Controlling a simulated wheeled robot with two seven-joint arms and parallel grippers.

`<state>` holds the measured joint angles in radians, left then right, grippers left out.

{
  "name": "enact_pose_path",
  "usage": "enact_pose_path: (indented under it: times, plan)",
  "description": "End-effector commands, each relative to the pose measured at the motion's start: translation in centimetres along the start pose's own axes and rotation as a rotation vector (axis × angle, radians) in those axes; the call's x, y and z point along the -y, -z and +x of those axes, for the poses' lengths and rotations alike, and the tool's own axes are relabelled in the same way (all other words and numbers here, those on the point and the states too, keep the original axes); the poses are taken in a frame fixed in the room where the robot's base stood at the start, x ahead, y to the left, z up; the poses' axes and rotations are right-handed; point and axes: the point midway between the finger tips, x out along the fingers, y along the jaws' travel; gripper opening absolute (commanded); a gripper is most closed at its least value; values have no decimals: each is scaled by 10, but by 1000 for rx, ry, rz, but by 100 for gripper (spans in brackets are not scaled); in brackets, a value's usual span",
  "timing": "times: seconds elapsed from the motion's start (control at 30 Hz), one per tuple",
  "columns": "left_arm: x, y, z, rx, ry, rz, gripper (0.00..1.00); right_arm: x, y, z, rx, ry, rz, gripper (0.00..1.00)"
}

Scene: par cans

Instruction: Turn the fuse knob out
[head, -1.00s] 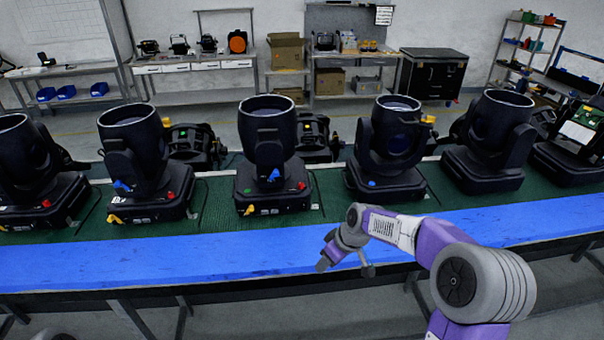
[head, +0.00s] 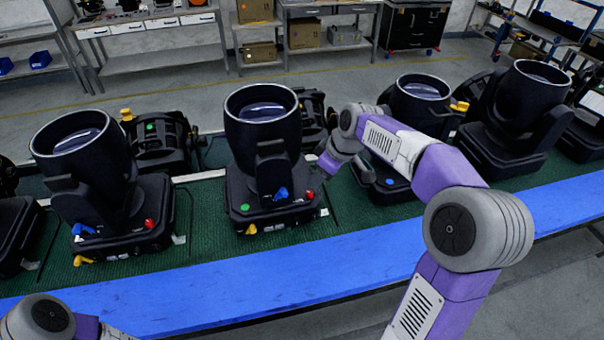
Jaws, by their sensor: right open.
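The middle par can (head: 262,118) stands upright on its black base. The front of that base carries a small red knob (head: 307,194), a blue connector (head: 281,194), a yellow piece (head: 251,229) and a green dot (head: 244,208). I cannot tell for certain which part is the fuse knob. My right gripper (head: 325,168) is open, close to the right side of this base, above and right of the red knob in the picture. Whether it touches the base is unclear. Of my left arm only a part shows at the bottom left; its gripper is out of view.
More par cans stand to the left (head: 82,150) and right (head: 525,110) on the green mat (head: 205,215). My right arm partly hides the one (head: 420,95) just right of the middle. The blue front strip (head: 200,290) is clear. Shelves and benches stand behind.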

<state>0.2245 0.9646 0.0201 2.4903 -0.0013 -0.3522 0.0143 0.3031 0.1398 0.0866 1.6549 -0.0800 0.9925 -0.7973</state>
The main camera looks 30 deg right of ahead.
Motion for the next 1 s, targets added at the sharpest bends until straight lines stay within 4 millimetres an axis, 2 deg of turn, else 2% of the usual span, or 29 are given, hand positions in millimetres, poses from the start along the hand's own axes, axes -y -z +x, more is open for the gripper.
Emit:
enact_pose_path:
  times: [0.4, 0.57, 0.8, 0.83, 1.0]
  plan:
    - [3, 0, 7, 1, 0, -1, 43, 0, -1, 62, 3, 3, 1, 46]
    - [3, 0, 8, 0, 0, -1, 43, 1, -1, 72, 2, 2, 1, 46]
    - [3, 0, 8, 0, 0, -1, 43, 0, 0, 72, 1, 2, 1, 46]
    - [3, 0, 8, 0, 0, 0, 43, 0, 0, 72, 1, 2, 1, 45]
    - [3, 0, 8, 0, 0, -1, 43, 0, 0, 72, 1, 1, 1, 19]
